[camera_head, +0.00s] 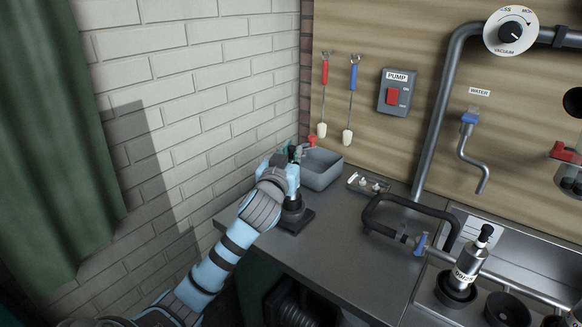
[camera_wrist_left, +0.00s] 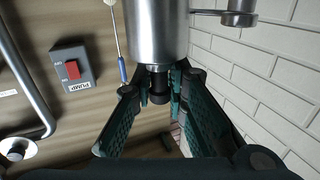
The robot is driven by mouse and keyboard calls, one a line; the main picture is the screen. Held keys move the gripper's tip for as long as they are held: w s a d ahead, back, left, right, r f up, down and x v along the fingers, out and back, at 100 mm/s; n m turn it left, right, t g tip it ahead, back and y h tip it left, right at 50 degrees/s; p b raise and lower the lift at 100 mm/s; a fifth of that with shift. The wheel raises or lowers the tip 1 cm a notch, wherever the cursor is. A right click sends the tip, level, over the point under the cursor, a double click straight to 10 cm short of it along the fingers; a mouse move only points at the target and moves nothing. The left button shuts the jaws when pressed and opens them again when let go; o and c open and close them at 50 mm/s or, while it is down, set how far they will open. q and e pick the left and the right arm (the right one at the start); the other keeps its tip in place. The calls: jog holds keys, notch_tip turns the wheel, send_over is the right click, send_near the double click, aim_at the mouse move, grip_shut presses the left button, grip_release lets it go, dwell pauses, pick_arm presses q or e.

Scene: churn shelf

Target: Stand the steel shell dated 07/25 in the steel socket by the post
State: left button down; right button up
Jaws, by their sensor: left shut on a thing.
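My left gripper (camera_head: 286,172) is at the back left of the counter, by the brick wall and above a dark square base (camera_head: 296,222). In the left wrist view its fingers (camera_wrist_left: 160,100) close around the black neck of a steel shell (camera_wrist_left: 158,30). No date shows on this shell. A steel arm with a round end (camera_wrist_left: 238,12) shows beside it; I cannot tell whether the shell touches it. Another steel shell (camera_head: 468,262) with a black top and a white label stands upright in a dark round holder (camera_head: 455,292) at the right. Its label is too small to read surely.
A grey bin (camera_head: 322,174) stands just right of the gripper. A small tray (camera_head: 368,183) and a black looped pipe (camera_head: 410,205) are farther right. A pump switch box (camera_head: 394,92) is on the wall. The front left counter (camera_head: 335,255) is clear.

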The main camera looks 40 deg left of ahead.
pick_arm(q)
notch_tip(320, 180, down, 3)
jog(key=shift+r+b, duration=0.15)
jog(key=shift+b, duration=0.15)
